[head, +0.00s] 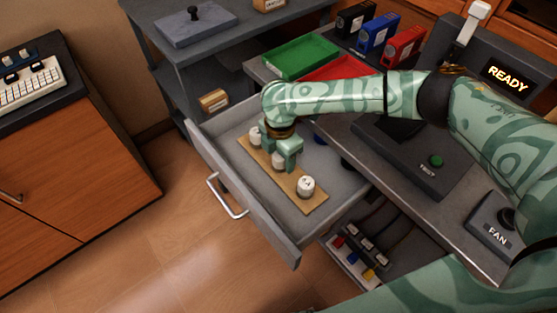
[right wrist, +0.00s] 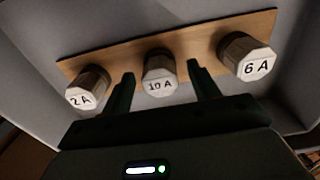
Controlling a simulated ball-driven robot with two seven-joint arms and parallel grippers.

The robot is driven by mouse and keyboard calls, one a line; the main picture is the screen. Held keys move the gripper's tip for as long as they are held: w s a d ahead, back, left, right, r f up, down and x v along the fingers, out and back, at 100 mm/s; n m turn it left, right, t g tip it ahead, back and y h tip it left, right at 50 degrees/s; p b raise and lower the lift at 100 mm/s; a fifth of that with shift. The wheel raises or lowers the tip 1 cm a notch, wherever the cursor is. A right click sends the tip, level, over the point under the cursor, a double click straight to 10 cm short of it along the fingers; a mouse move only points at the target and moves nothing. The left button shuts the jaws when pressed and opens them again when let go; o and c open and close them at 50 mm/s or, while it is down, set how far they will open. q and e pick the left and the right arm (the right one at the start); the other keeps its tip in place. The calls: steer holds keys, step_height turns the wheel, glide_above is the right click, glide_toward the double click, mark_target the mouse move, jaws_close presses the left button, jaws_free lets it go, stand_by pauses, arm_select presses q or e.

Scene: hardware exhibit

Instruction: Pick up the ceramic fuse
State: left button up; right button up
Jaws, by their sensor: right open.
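Three white-capped ceramic fuses stand in a row on a tan board (head: 314,203) in the open drawer (head: 243,200). In the right wrist view their caps read 2 A (right wrist: 88,90), 10 A (right wrist: 160,76) and 6 A (right wrist: 245,58). My right gripper (head: 285,160) is over the middle fuse (head: 278,161), partly hiding it in the head view. Its two fingers are open, one on each side of the 10 A fuse, apart from its cap; whether they are down at its level I cannot tell. My left gripper is not in view.
The drawer's front with its handle (head: 227,197) and side walls surround the board. A green tray (head: 300,57) and a red tray (head: 340,68) sit on the bench above. A black TEST unit (head: 420,160) and a FAN switch (head: 497,225) are at the right.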

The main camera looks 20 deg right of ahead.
steer(key=shift+f, duration=0.15)
steer(key=shift+c, duration=0.7)
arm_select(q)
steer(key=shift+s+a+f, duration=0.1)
arm_select(e)
steer(key=c, duration=0.9)
